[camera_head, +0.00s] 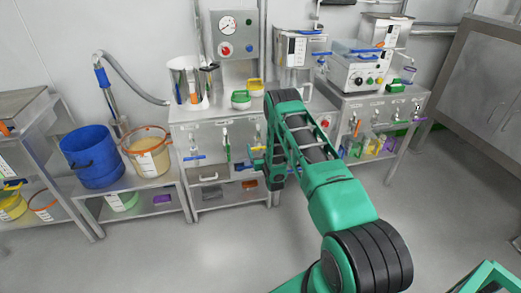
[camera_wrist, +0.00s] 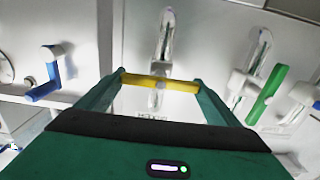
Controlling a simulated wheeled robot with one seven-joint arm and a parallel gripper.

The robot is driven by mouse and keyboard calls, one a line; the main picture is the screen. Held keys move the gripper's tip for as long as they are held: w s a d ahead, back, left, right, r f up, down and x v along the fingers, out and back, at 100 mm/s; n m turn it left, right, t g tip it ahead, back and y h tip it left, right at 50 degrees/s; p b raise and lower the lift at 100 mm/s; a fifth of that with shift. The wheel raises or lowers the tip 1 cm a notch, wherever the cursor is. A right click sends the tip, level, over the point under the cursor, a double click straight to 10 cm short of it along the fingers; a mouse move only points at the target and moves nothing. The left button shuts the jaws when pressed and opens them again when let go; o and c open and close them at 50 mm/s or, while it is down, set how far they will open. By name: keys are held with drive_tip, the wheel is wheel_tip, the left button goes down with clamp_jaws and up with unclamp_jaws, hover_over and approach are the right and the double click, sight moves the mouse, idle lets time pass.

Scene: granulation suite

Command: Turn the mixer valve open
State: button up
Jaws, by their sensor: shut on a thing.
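The valve with the yellow handle (camera_wrist: 148,81) is in the middle of the wrist view. Its handle lies crosswise to the clear tube (camera_wrist: 166,38) behind it. My gripper (camera_wrist: 160,83) is shut on the handle, with one finger at each end. A label (camera_wrist: 152,117) beside it appears upside down and seems to read mixer. In the head view my gripper (camera_head: 262,160) is at the front panel of the middle bench (camera_head: 205,132). My arm and gripper hide most of this valve there.
A green-handled valve (camera_wrist: 268,92) and a blue-handled valve (camera_wrist: 46,82) flank the held one. Buckets, one blue (camera_head: 90,156), stand left of the bench. A gauge panel (camera_head: 234,35) rises behind it. A second bench (camera_head: 385,103) stands right. The floor in front is clear.

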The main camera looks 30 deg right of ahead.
drive_tip(key=n, duration=0.4)
drive_tip(key=shift+a+n, duration=0.2)
drive_tip(key=shift+n, duration=0.1)
drive_tip(key=n, duration=0.4)
drive_tip(key=shift+a+f+n, duration=0.1)
drive_tip(key=shift+a+n, duration=0.05)
drive_tip(key=shift+n, duration=0.15)
drive_tip(key=n, duration=0.4)
drive_tip(key=shift+w+a+f, duration=0.1)
drive_tip(key=shift+a+f, duration=0.05)
drive_tip(key=shift+a+f+n, duration=0.1)
drive_tip(key=shift+n, duration=2.3)
drive_tip(key=o, duration=0.9)
drive_tip(key=shift+f, duration=0.1)
